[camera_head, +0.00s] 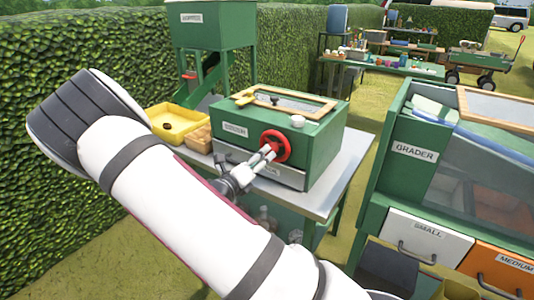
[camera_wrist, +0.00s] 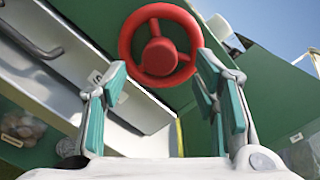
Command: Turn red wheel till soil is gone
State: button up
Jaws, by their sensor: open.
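The red wheel (camera_head: 275,146) is on the front of a green box machine (camera_head: 318,148) with a wood-framed clear lid (camera_head: 290,101). The machine stands on a grey metal table. In the wrist view the red wheel (camera_wrist: 160,48) has a round rim and a central hub, upper middle. My gripper (camera_head: 262,156) is close to the wheel in the head view. In the wrist view my gripper (camera_wrist: 160,85) is open, with one teal-padded finger on each side of the wheel's lower part. I cannot tell whether the pads touch the rim. I cannot make out soil under the lid.
A green hopper stand (camera_head: 212,35) and a yellow tray (camera_head: 172,122) stand left of the machine. The grader (camera_head: 415,152) with white and orange drawers is close on the right. A tall hedge (camera_head: 90,60) runs along the left.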

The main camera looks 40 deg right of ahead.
aim_at(273, 148)
jog(key=shift+x, duration=2.6)
jog(key=c, duration=1.2)
jog(key=shift+o, duration=0.2)
